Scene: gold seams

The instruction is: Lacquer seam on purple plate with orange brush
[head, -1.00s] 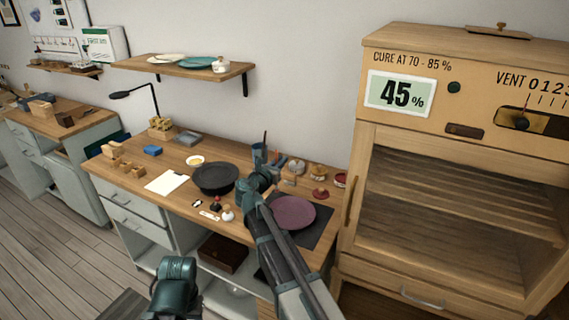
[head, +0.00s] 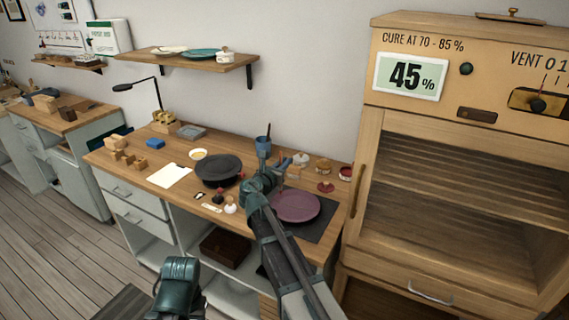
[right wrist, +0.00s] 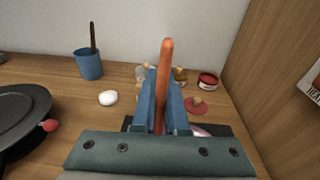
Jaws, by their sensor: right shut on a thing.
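The purple plate (head: 296,206) lies flat on a dark mat (head: 318,222) at the right front of the bench. A sliver of the plate shows in the right wrist view (right wrist: 211,129), mostly hidden by my gripper. My right gripper (head: 268,170) is just left of the plate and above the bench. In the right wrist view it is shut on the orange brush (right wrist: 165,75), which stands up between the blue fingers. The brush tip and any seam are not clear. A teal part of my left arm shows at the bottom of the head view; its fingers are out of sight.
A black dish (head: 218,170) is left of my right gripper. A blue cup (head: 263,145) with a stick, small jars (head: 323,166) and a red tin (head: 345,173) stand behind. The wooden cabinet (head: 440,215), reading 45%, walls off the right. A shelf (head: 190,62) hangs above.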

